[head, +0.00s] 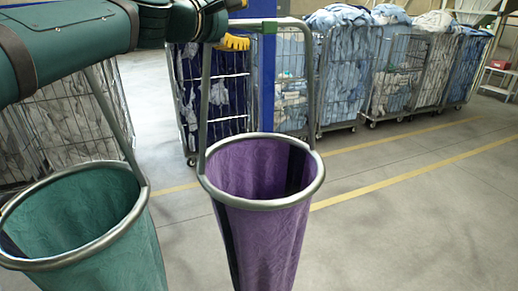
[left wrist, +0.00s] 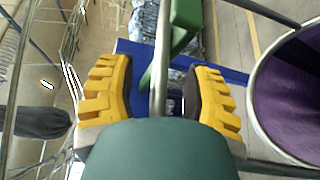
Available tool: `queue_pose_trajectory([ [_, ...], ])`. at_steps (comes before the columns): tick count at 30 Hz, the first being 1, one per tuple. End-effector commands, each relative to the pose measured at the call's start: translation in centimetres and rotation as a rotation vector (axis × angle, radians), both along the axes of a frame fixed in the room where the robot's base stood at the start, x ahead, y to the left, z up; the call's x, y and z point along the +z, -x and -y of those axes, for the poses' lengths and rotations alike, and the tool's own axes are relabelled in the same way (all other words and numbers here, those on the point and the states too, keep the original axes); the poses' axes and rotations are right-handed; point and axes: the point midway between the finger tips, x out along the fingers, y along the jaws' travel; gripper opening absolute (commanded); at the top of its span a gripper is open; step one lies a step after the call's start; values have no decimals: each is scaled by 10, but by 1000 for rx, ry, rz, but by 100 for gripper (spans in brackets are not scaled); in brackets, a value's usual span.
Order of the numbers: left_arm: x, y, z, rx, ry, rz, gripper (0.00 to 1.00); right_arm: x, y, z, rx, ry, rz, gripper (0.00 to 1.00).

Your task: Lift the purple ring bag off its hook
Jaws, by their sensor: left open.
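The purple ring bag (head: 265,225) hangs upright at the centre of the head view, its metal ring open at the top. Its tall metal handle rises to a green hook (head: 283,27) on a blue post (head: 268,85). My left gripper (head: 236,42) is at the top left of this handle. In the left wrist view, its yellow fingers (left wrist: 160,95) are open, one on each side of a metal bar (left wrist: 163,60) of the handle. The green hook is just beyond, and the purple bag is at the right edge. Any contact with the bar cannot be told. My right gripper is not in view.
A teal ring bag (head: 85,215) hangs at the lower left, beside the purple one. Wire cages of laundry (head: 345,80) stand along the back, with one cage behind the teal bag. The floor (head: 420,210) at the right is clear.

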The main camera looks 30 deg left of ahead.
Motion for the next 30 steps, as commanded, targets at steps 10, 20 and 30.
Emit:
queue_pose_trajectory([
  [10,-2,-11,2,0,0,0,50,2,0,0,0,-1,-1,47],
  [20,-2,-11,2,0,0,0,0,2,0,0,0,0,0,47],
  [30,0,-10,2,1,0,4,0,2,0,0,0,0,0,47],
])
